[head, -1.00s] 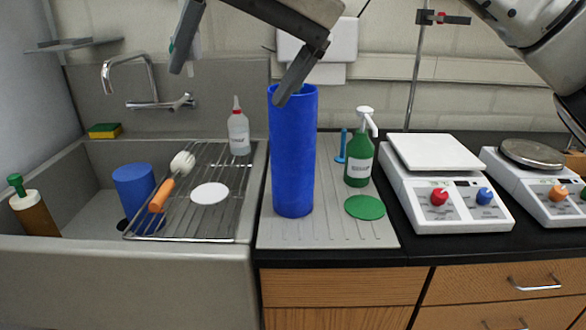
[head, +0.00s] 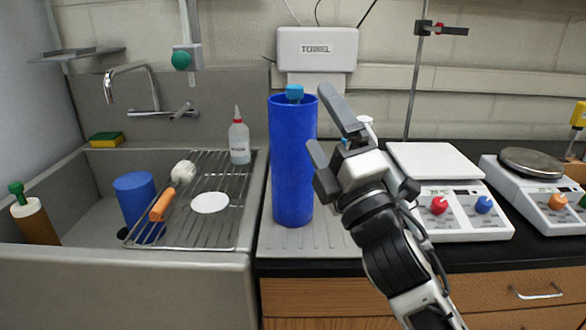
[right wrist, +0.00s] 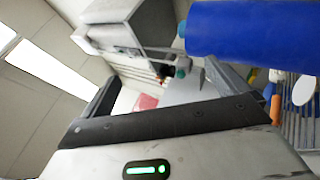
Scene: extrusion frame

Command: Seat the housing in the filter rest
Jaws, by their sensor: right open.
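A tall blue cylinder (head: 291,170) stands upright on the grey drainboard (head: 285,238). A teal cap (head: 294,92) shows just above its rim; how far down that part goes is hidden. The cylinder (right wrist: 245,35) lies across the top right of the right wrist view, with the teal cap (right wrist: 182,28) at its left end. I cannot tell which part is the housing or which is the filter rest. My right gripper (head: 330,125) is open and empty, just right of the cylinder's upper part. My left gripper is not in view.
A short blue cylinder (head: 134,195) stands in the sink. A wire rack (head: 228,185) holds a brush (head: 164,203) and a white disc (head: 210,202). A squeeze bottle (head: 240,142) stands behind. Two scales (head: 452,178) (head: 545,205) stand right. My right arm hides part of the drainboard.

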